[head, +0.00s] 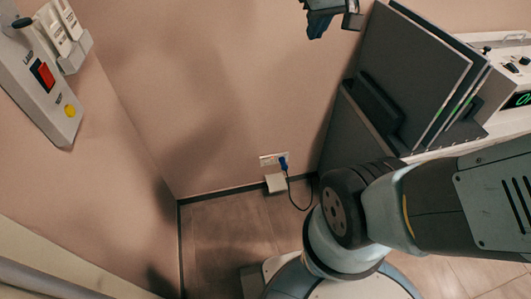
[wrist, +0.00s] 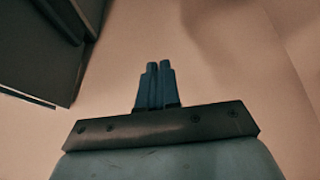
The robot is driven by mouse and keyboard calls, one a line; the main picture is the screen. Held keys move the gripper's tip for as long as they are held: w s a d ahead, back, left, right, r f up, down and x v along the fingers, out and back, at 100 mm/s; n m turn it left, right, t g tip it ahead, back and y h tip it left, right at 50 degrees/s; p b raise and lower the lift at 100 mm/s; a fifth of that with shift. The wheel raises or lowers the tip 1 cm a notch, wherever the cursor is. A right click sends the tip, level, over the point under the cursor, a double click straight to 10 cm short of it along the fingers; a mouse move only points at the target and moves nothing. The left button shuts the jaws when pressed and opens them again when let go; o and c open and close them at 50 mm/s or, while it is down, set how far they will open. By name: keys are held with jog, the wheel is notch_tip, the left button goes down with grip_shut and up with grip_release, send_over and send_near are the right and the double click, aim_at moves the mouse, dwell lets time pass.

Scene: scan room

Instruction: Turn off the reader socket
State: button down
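A pale wall socket (head: 268,159) sits low on the back wall, left of the grey machine. A blue plug (head: 283,163) is in its right part, and a dark cable hangs from it to the floor. Any switch on the socket is too small to make out. My gripper (wrist: 158,66) shows in the wrist view with its two blue fingers together, only a thin dark line between them, and nothing held. Part of it also shows at the top edge of the head view (head: 320,22), well above the socket. The socket is not in the wrist view.
A pale box (head: 275,183) is just below the socket. The machine (head: 350,130) with dark upright panels (head: 415,75) and a green display stands right. A wall panel (head: 45,80) with a red switch (head: 43,75) and yellow button (head: 70,111) is left. The wall between is bare.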

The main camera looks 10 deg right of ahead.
jog(key=w+f+n, duration=0.2)
jog(key=w+f, duration=0.4)
jog(key=w, duration=0.3)
jog(key=w+f+n, duration=0.2)
jog(key=w+f, duration=0.4)
jog(key=w, duration=0.3)
jog(key=w+a+f+n, duration=0.1)
jog(key=w+f+n, duration=0.1)
jog(key=w+f, duration=0.5)
jog(key=w+f+n, duration=0.2)
jog(key=w+f, duration=0.1)
jog(key=f, duration=0.9)
notch_tip(320, 180, down, 26)
jog(key=w+a+r+n, duration=0.1)
jog(key=w+n, duration=0.1)
jog(key=n, duration=0.2)
jog(key=s+f+n, duration=0.2)
jog(key=s+f, duration=0.1)
jog(key=f, duration=0.7)
jog(key=s+f+n, duration=0.2)
jog(key=s+f, duration=0.2)
jog(key=f, duration=0.7)
jog(key=shift+d+f+n+g, duration=0.25)
jog(key=shift+d+n+g, duration=0.05)
jog(key=shift+d, duration=0.15)
jog(key=shift+w+f, duration=0.1)
